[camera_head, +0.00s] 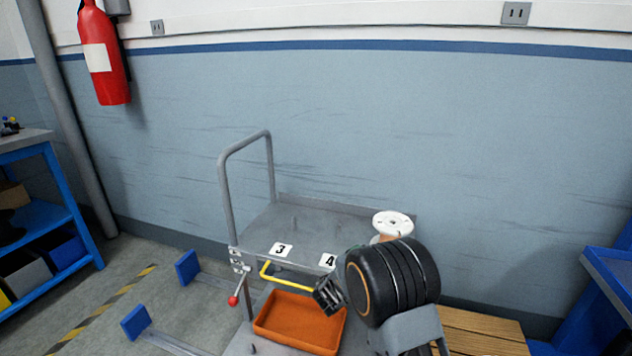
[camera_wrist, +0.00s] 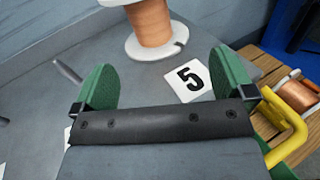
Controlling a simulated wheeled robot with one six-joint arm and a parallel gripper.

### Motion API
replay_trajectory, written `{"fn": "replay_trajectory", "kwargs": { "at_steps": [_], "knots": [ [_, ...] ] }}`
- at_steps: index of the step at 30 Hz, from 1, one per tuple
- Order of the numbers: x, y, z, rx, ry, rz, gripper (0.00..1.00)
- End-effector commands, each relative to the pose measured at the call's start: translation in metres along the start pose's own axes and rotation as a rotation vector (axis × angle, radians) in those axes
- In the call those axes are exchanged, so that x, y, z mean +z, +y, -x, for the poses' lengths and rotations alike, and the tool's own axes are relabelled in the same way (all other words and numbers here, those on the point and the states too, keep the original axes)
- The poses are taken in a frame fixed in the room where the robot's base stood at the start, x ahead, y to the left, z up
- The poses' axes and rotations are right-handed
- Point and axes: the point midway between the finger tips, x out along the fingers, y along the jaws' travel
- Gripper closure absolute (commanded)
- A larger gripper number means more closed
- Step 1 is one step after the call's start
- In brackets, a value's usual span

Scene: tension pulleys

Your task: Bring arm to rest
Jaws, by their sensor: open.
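My gripper shows in the wrist view (camera_wrist: 165,92) with its two green finger pads set wide apart and nothing between them. It is over the grey top of a cart (camera_head: 285,225). A spool with copper-coloured winding and white flanges (camera_wrist: 150,22) stands upright on the cart top, beyond the fingers and apart from them. The spool also shows in the head view (camera_head: 392,223), partly hidden behind my black arm joint. A label "5" (camera_wrist: 191,78) lies in front of the spool.
Labels "3" (camera_head: 281,250) and "4" (camera_head: 328,261) mark the cart's front edge. An orange tray (camera_head: 300,320) sits on the lower level. A wooden pallet (camera_head: 480,335) is at right; another copper spool (camera_wrist: 298,95) lies there. A blue shelf (camera_head: 45,215) stands left.

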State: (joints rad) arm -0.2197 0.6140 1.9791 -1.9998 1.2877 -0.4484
Motion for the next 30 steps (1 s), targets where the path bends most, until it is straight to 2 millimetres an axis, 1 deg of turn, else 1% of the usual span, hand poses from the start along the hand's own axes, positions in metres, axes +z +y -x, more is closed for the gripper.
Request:
{"fn": "replay_trajectory", "kwargs": {
  "at_steps": [1,2,3,5,6,7,9,11,12,14,15,19,21,24,27,30],
  "knots": [
    [0.026,-0.009,0.0,-0.041,0.016,-0.044,0.0],
    [0.039,-0.018,0.0,-0.075,0.031,-0.077,0.0],
    [0.057,-0.03,0.002,-0.126,0.056,-0.128,0.0],
    [0.088,-0.052,0.006,-0.22,0.103,-0.227,0.0],
    [0.109,-0.069,0.011,-0.289,0.138,-0.303,0.0],
    [0.123,-0.081,0.016,-0.341,0.165,-0.365,0.0],
    [0.153,-0.107,0.03,-0.462,0.23,-0.511,0.0],
    [0.176,-0.127,0.045,-0.563,0.285,-0.64,0.0],
    [0.19,-0.138,0.056,-0.628,0.32,-0.728,0.0],
    [0.211,-0.152,0.074,-0.725,0.375,-0.862,0.0],
    [0.224,-0.16,0.086,-0.786,0.412,-0.953,0.0],
    [0.264,-0.176,0.129,-0.978,0.529,-1.248,0.0],
    [0.283,-0.179,0.15,-1.071,0.589,-1.397,0.0],
    [0.309,-0.178,0.177,-1.186,0.671,-1.59,0.0],
    [0.33,-0.175,0.198,-1.28,0.74,-1.746,0.0],
    [0.345,-0.171,0.213,-1.35,0.796,-1.862,0.0]
  ]
}}
